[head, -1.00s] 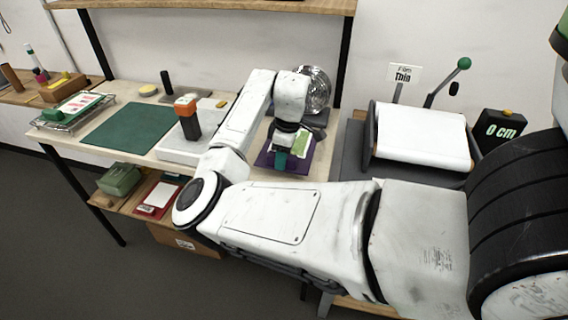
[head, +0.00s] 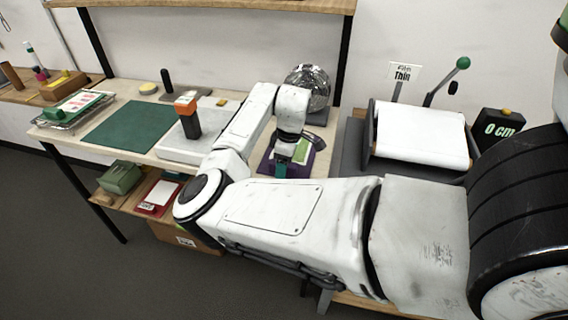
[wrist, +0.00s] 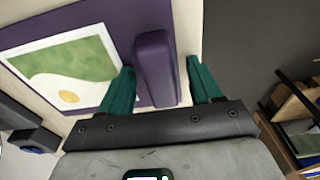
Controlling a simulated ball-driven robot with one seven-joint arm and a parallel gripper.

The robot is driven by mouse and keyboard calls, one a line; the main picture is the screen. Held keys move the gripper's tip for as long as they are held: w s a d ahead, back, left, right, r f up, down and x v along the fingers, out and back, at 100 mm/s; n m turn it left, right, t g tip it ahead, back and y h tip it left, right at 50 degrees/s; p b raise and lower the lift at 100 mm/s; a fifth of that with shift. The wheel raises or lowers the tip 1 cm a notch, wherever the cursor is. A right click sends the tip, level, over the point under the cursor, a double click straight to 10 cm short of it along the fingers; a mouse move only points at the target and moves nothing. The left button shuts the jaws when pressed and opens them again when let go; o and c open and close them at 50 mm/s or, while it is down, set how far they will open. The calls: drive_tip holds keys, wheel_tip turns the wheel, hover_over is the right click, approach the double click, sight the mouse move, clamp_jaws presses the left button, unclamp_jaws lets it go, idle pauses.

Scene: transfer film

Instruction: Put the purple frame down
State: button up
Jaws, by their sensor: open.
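The purple frame (head: 308,160) lies on the pale worktop under my wrist in the head view. It borders a green and white print with a yellow spot, and its flat face (wrist: 110,22) shows in the wrist view. A raised purple bar (wrist: 154,68) stands along its near edge. My gripper (wrist: 161,78) is open, with one teal finger on each side of the bar. A gap shows between the bar and the right finger; whether the left finger touches it is unclear. In the head view my gripper (head: 288,165) partly hides the frame.
A pale slab with an orange-topped black block (head: 187,115) and a green mat (head: 128,131) lie left. A roller machine with white film (head: 420,132) stands right. The worktop's front edge is close to the frame.

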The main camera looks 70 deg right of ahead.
drive_tip(key=s+r+h, duration=0.1)
drive_tip(key=r, duration=0.2)
drive_tip(key=s+r+m+h+b, duration=0.1)
drive_tip(key=r, duration=0.1)
drive_tip(key=s+r+g, duration=0.1)
drive_tip(key=r, duration=0.2)
drive_tip(key=shift+s+d+r+m+h, duration=0.1)
drive_tip(key=shift+s+r+m+h, duration=0.05)
drive_tip(key=shift+r+m+h, duration=0.2)
drive_tip(key=shift+w+a+f+h, duration=0.2)
drive_tip(key=shift+a+f+h, duration=0.65)
drive_tip(key=shift+f, duration=0.25)
drive_tip(key=a+f+t, duration=0.1)
drive_tip(key=a+f, duration=0.8)
drive_tip(key=a, duration=0.3)
drive_tip(key=s+a+f+y, duration=0.2)
drive_tip(key=s+a+f, duration=0.2)
drive_tip(key=a, duration=0.5)
drive_tip(key=s+a+f+y, duration=0.2)
drive_tip(key=s+a+f, duration=0.2)
drive_tip(key=a, duration=0.5)
drive_tip(key=shift+s+a, duration=0.25)
drive_tip(key=shift+s, duration=0.2)
drive_tip(key=shift+c, duration=0.4)
